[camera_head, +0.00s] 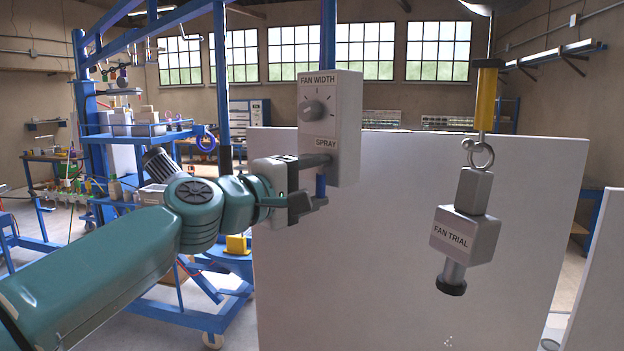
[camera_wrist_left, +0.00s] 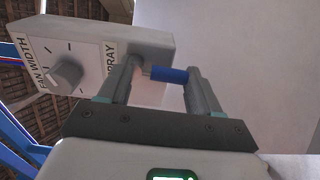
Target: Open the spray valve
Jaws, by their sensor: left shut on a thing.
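The spray valve is part of a grey control box (camera_head: 345,130) marked FAN WIDTH and SPRAY, which hangs in the middle of the head view. A small blue handle (camera_head: 320,187) sits at its lower end, below the SPRAY label (camera_head: 326,143). My left gripper (camera_head: 317,180) is at this lower end, with its fingers on the blue handle. In the left wrist view the blue handle (camera_wrist_left: 168,75) spans between the two fingers, and the box (camera_wrist_left: 90,60) lies to the left. The valve's mount behind the finger is partly hidden. My right gripper is out of view.
A round knob (camera_head: 313,110) sits on the box above the SPRAY label. A large white panel (camera_head: 400,290) stands behind. A blue frame with shelves (camera_head: 135,130) stands left.

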